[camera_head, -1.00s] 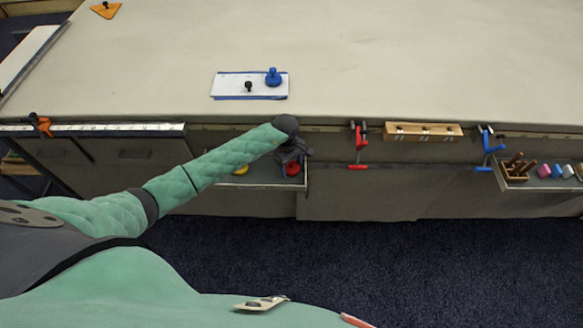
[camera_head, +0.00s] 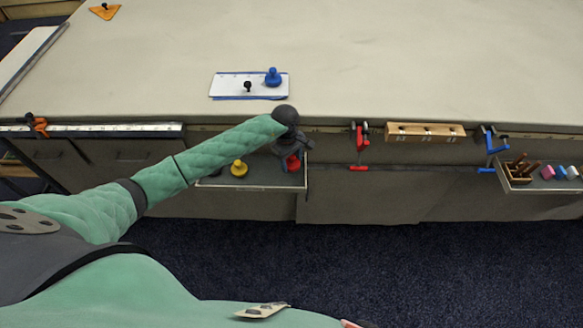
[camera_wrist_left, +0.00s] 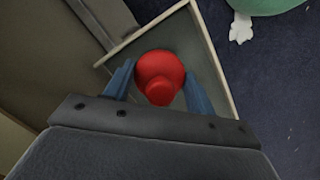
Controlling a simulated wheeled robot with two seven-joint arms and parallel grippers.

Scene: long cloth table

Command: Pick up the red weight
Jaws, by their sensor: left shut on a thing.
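The red weight (camera_wrist_left: 160,75) is between the two blue fingers of my left gripper (camera_wrist_left: 158,88) in the left wrist view, and the fingers are shut on it. In the head view the red weight (camera_head: 292,163) shows just below my left gripper (camera_head: 288,152), at the right end of an open drawer (camera_head: 262,182) under the table edge. The drawer tray (camera_wrist_left: 205,40) lies behind the weight in the wrist view. I cannot tell for sure whether the weight touches the drawer floor. My right gripper is not in view.
A yellow weight (camera_head: 239,168) stands in the same drawer, left of the red one. A blue weight (camera_head: 273,77) stands on a white sheet (camera_head: 225,86) on the table. Red clamps (camera_head: 359,146) and a wooden block (camera_head: 425,132) are along the table edge to the right.

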